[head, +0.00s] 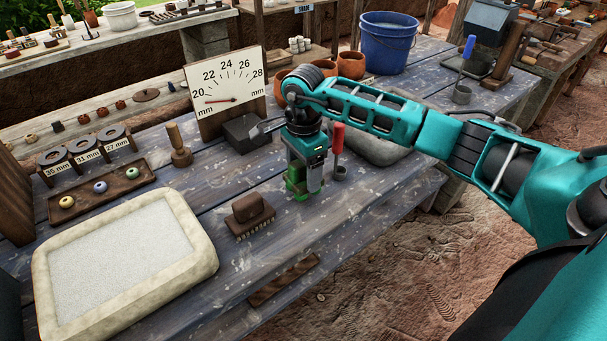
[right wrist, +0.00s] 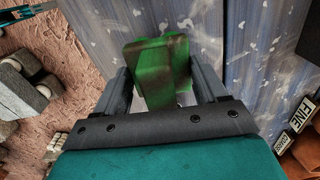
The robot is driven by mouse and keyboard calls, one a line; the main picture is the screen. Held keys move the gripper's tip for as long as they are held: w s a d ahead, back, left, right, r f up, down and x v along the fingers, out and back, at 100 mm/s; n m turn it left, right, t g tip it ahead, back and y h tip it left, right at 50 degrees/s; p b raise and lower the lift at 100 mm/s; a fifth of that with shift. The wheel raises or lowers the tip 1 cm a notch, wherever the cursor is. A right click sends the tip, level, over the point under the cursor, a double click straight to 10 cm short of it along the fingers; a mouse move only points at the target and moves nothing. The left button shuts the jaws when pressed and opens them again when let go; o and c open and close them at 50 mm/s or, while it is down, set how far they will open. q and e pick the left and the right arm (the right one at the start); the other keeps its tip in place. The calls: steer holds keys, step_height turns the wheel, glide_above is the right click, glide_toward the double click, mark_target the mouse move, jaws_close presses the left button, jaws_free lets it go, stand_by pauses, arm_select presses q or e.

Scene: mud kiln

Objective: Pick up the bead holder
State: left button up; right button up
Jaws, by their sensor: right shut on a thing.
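The bead holder, a worn green block with brown scuffs, shows in the right wrist view (right wrist: 152,75) between my two fingers. In the head view the green bead holder (head: 294,181) is partly hidden by my gripper. My right gripper (head: 303,183) points down over the table and is shut on it. The holder is at or just above the tabletop; I cannot tell whether it touches. My left gripper is not in view.
A red-handled tool (head: 338,139) stands close to my right gripper. A brown brush (head: 250,214) and a sand tray (head: 205,255) lie to the left. A dial gauge board (head: 226,88) and dark box (head: 243,134) stand behind. The table's front edge is near.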

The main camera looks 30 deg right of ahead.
step_height(320, 180, up, 18)
steer(key=shift+r+p, duration=0.15)
steer(key=shift+p, duration=0.15)
steer(key=o, duration=0.7)
steer(key=shift+c, duration=0.2)
steer(key=c, duration=0.4)
